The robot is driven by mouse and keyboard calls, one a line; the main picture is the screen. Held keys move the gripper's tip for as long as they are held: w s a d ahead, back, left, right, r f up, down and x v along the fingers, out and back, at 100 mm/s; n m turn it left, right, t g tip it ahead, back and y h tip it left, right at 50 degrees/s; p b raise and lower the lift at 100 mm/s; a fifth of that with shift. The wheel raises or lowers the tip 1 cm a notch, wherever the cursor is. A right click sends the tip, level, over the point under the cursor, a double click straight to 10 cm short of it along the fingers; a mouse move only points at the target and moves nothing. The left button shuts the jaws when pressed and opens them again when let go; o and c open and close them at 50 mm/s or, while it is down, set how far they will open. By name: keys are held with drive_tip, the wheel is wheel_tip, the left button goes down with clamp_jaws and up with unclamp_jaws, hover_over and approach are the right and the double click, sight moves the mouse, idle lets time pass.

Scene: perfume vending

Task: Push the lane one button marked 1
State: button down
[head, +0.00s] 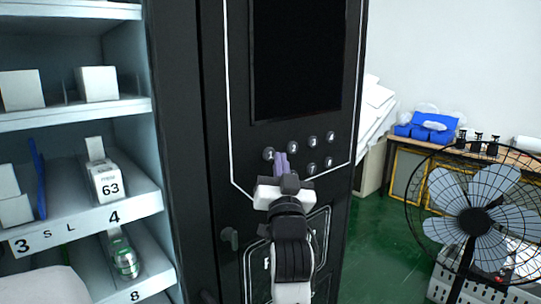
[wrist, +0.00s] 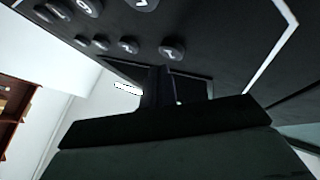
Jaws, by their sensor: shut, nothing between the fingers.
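The button marked 1 (head: 268,154) is the leftmost round grey button in the upper row on the black machine's front, below the dark screen. My gripper (head: 281,163) is shut and empty, its purplish fingertips just right of and slightly below that button in the head view. Whether the tips touch the panel I cannot tell. In the wrist view my gripper's fingers (wrist: 162,86) appear dark against the panel, with several buttons above them. The nearest of these, the rightmost in its row (wrist: 172,48), has a mark I cannot read clearly.
Buttons 2 (head: 292,146), 3 (head: 312,141) and 4 (head: 330,136) continue the row to the right. Two lower buttons show beneath; my gripper may hide others. Shelves of boxes (head: 98,84) stand at left. A fan (head: 474,221) stands at right.

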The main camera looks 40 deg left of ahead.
drive_tip(key=shift+a, duration=0.1)
drive_tip(key=shift+a, duration=0.3)
drive_tip(key=shift+w+a, duration=0.1)
drive_tip(key=shift+a, duration=0.35)
idle(0.7)
drive_tip(key=shift+d, duration=0.85)
drive_tip(key=shift+s+d, duration=0.15)
drive_tip(key=shift+d, duration=1.1)
drive_tip(key=shift+s+d, duration=0.15)
drive_tip(key=shift+d, duration=1.1)
